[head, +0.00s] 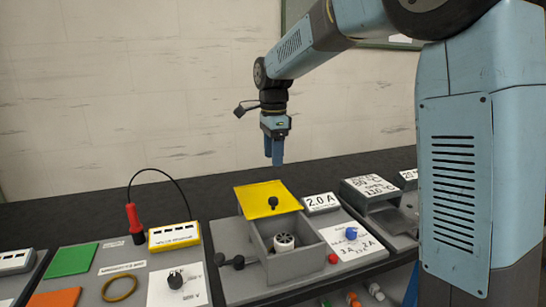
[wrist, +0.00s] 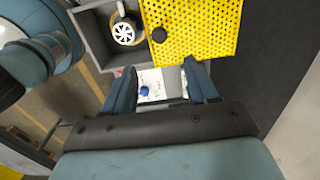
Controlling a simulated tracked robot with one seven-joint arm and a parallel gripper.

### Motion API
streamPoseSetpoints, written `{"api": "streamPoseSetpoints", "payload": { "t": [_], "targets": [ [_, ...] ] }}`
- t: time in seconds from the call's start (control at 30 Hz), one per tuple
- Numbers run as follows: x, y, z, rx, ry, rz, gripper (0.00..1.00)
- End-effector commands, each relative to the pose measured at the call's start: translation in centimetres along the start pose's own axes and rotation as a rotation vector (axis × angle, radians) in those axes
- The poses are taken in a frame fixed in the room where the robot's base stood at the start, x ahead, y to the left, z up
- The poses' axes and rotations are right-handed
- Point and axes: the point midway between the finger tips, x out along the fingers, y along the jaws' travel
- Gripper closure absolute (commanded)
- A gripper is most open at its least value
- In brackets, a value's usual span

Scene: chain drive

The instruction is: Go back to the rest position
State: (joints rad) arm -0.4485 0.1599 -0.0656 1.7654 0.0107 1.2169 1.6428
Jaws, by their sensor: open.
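My gripper (head: 275,150) hangs from my blue arm above the bench, fingers pointing down, apart from everything below. In the wrist view my gripper (wrist: 158,84) shows two blue fingers spread apart with nothing held between them. Below it is a grey open box (head: 262,250) with a yellow perforated lid (head: 268,199) swung open at its back; the lid has a black knob. A white slotted round part (head: 284,242) sits inside the box. The wrist view also shows the yellow lid (wrist: 205,40) and the white part (wrist: 124,33).
A "2.0 A" display (head: 321,203), a blue knob (head: 351,233) and a red button (head: 332,258) are right of the box. On the left are a yellow meter (head: 174,236), a red-handled probe (head: 134,218) and green pad (head: 71,260). Air around my gripper is clear.

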Motion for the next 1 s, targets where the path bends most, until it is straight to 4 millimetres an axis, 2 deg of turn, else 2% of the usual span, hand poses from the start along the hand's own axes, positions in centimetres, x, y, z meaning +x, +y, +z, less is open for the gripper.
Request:
{"api": "streamPoseSetpoints", "payload": {
  "t": [0.2,0.37,0.7,1.0],
  "targets": [
    [-0.2,0.3,-0.3,-0.01,-0.001,-0.005,0.42],
    [-1.5,2.6,-2.0,-0.093,-0.004,-0.041,0.42],
    [-4.4,11.5,-7.0,-0.42,0.032,-0.169,0.42],
    [-4.8,19.6,-9.8,-0.71,0.128,-0.262,0.42]
  ]
}}
